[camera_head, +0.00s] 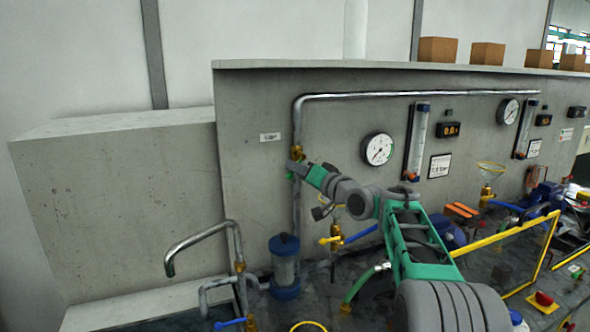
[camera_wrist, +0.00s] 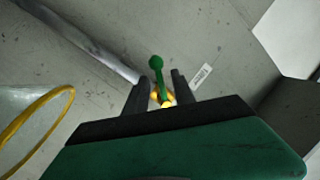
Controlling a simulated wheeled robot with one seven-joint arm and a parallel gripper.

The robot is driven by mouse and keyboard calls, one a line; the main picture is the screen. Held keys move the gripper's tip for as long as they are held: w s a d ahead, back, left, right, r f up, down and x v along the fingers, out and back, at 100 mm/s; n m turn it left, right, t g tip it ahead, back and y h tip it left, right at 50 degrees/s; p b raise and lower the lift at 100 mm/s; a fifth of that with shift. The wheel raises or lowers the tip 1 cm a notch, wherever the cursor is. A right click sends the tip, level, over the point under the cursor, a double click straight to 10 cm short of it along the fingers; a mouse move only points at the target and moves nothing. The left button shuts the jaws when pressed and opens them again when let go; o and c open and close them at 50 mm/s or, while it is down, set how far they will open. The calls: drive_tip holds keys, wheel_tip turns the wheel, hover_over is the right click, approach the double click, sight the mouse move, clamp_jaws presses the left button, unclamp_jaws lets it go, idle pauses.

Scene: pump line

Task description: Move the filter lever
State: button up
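A green lever (camera_wrist: 156,68) with a round knob sits between the two dark fingers of my gripper (camera_wrist: 160,82) in the wrist view. The fingers are apart, with a gap showing on both sides of the lever. Brass parts (camera_wrist: 158,97) show at its base. In the head view, my gripper (camera_head: 301,168) is at a brass valve (camera_head: 296,153) on the vertical steel pipe, above a blue-capped clear filter canister (camera_head: 286,268). The lever is largely hidden there by my gripper. No label readable here names the filter lever.
A round gauge (camera_head: 378,149) is on the wall. A bent steel pipe (camera_head: 203,235) rises at left. A yellow rail (camera_head: 505,235) stands at right.

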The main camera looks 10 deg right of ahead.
drive_tip(key=shift+x, duration=0.85)
drive_tip(key=shift+c, duration=0.2)
clamp_jaws()
idle(0.5)
